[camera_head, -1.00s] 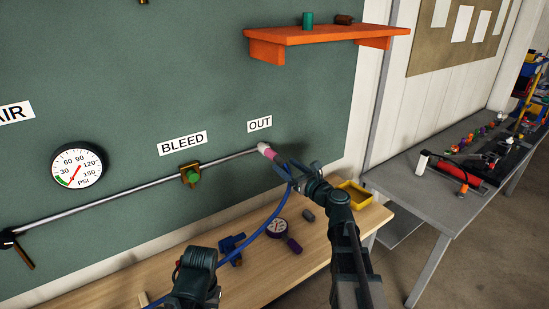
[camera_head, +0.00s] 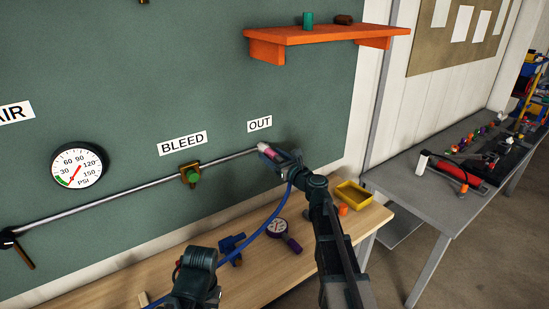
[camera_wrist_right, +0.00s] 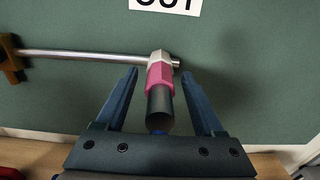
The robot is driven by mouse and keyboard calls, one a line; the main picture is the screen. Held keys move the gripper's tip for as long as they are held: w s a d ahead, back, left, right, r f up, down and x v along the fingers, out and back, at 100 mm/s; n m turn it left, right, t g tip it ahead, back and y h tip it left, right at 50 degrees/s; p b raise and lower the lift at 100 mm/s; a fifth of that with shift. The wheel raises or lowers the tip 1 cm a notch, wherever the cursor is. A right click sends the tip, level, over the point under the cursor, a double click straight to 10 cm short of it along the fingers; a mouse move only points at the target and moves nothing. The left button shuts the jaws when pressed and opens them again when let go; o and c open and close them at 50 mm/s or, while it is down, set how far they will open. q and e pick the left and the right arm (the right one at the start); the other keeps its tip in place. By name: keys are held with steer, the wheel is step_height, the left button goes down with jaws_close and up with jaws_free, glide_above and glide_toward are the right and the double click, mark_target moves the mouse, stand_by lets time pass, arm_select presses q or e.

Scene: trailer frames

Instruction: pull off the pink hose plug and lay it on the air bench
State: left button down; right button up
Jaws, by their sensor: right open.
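The pink hose plug (camera_head: 268,152) sits on the OUT fitting at the right end of the metal pipe on the green board. In the right wrist view the pink collar (camera_wrist_right: 160,76) is between the pale fitting (camera_wrist_right: 160,55) and a dark sleeve. A blue hose (camera_head: 262,228) runs from it down to the left. My right gripper (camera_wrist_right: 160,76) is open, with one finger on each side of the plug and gaps showing. It partly covers the plug in the head view (camera_head: 284,158). The wooden air bench (camera_head: 120,290) lies below. Part of my left arm shows, but not its gripper.
A gauge with a purple handle (camera_head: 280,230), a blue item (camera_head: 231,246), a yellow tray (camera_head: 354,194) and an orange piece (camera_head: 343,210) are on the bench. An orange shelf (camera_head: 330,33) hangs above. A grey table (camera_head: 410,184) stands right.

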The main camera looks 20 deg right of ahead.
stand_by(0.7)
jaws_close()
stand_by(0.3)
steer(key=shift+s, duration=0.15)
stand_by(1.0)
steer(key=shift+v, duration=2.9)
